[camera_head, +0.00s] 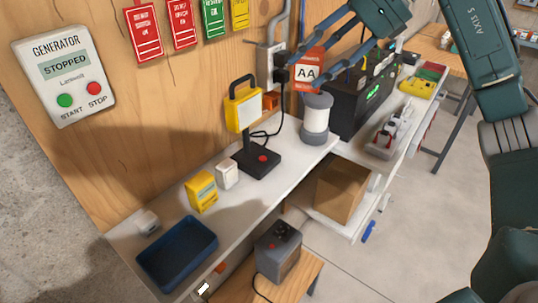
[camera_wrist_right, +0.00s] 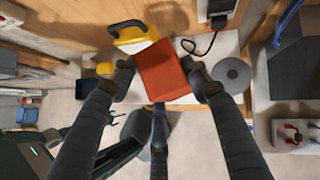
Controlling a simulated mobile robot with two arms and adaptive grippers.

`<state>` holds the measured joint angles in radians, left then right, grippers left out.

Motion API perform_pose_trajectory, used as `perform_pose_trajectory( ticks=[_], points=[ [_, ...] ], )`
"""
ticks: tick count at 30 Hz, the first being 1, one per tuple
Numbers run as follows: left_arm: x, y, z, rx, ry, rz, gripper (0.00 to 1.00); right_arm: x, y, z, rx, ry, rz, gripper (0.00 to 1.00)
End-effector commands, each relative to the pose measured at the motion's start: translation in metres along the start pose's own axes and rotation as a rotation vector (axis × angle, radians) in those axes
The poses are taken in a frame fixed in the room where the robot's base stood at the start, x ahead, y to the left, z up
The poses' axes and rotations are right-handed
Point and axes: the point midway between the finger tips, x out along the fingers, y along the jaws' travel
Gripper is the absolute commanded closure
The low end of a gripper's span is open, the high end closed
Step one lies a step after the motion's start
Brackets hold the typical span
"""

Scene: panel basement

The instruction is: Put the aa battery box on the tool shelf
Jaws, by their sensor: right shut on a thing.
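The AA battery box (camera_head: 308,75) is a red-orange box with a white AA label. My right gripper (camera_head: 308,66) is shut on it and holds it in front of the wooden wall, above the white shelf (camera_head: 185,236). In the right wrist view the box (camera_wrist_right: 163,72) sits between the two dark fingertips, with a plain red face towards the camera. I cannot tell for sure which surface is the tool shelf. My left gripper is not in view.
On the white shelf stand a yellow work lamp (camera_head: 243,112), a grey spool (camera_head: 317,118), a yellow box (camera_head: 201,191), a small white box (camera_head: 228,174) and a blue tray (camera_head: 178,254). A black unit (camera_head: 350,105) stands right of the spool. A cardboard box (camera_head: 342,187) sits lower.

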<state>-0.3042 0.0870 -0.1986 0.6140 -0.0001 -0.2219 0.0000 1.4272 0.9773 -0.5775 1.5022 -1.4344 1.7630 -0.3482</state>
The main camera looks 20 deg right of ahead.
Motion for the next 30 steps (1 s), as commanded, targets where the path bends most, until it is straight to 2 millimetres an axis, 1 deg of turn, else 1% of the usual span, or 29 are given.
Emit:
perform_pose_trajectory(
  ticks=[4,8,15,18,24,30],
  points=[
    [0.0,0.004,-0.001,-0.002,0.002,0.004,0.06,0.022,0.0,-0.021,0.003,0.005,0.002,0.86],
    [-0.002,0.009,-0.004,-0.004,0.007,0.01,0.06,0.049,0.001,-0.045,0.005,0.006,0.003,0.86],
    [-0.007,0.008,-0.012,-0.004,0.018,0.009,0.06,0.094,0.002,-0.085,0.005,0.005,0.002,0.86],
    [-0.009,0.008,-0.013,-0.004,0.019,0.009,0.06,0.108,0.002,-0.096,0.002,0.002,0.001,0.86],
    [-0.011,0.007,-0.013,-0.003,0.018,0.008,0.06,0.121,0.001,-0.107,0.001,-0.001,-0.001,0.86],
    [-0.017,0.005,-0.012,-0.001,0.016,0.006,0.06,0.142,0.002,-0.126,0.002,0.001,0.001,0.86]
  ],
)
